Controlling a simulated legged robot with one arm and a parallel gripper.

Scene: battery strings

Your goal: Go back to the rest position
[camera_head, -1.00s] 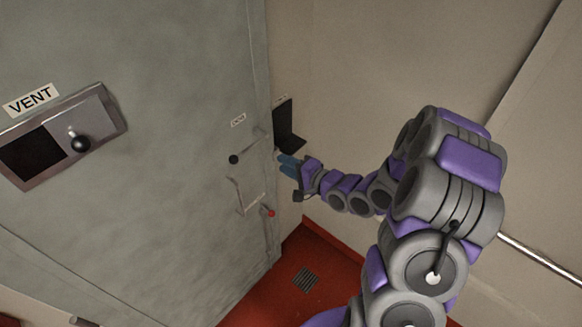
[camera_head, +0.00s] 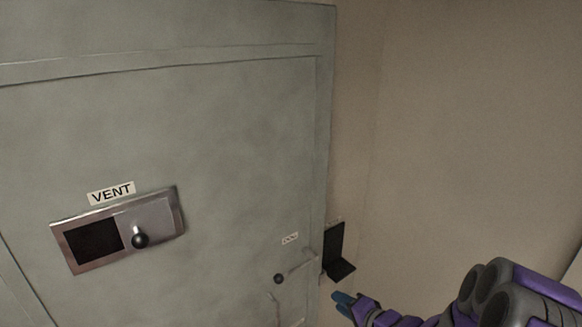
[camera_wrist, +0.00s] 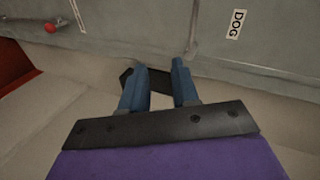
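My gripper (camera_head: 343,301) shows low in the head view, to the right of the grey-green door and just below a black bracket (camera_head: 335,252). My purple and grey arm fills the lower right corner. In the wrist view, my gripper (camera_wrist: 160,68) has two blue fingers apart with an empty gap between them. The fingers point toward the door face (camera_wrist: 130,25). A dark piece shows partly behind the left finger.
The door (camera_head: 200,120) carries a VENT panel (camera_head: 95,244) with a black knob (camera_head: 140,240), and a lever with a dark knob (camera_head: 278,279). A DOG label (camera_wrist: 236,24) and a red knob (camera_wrist: 50,27) show in the wrist view. A bare beige wall (camera_head: 460,120) stands at the right.

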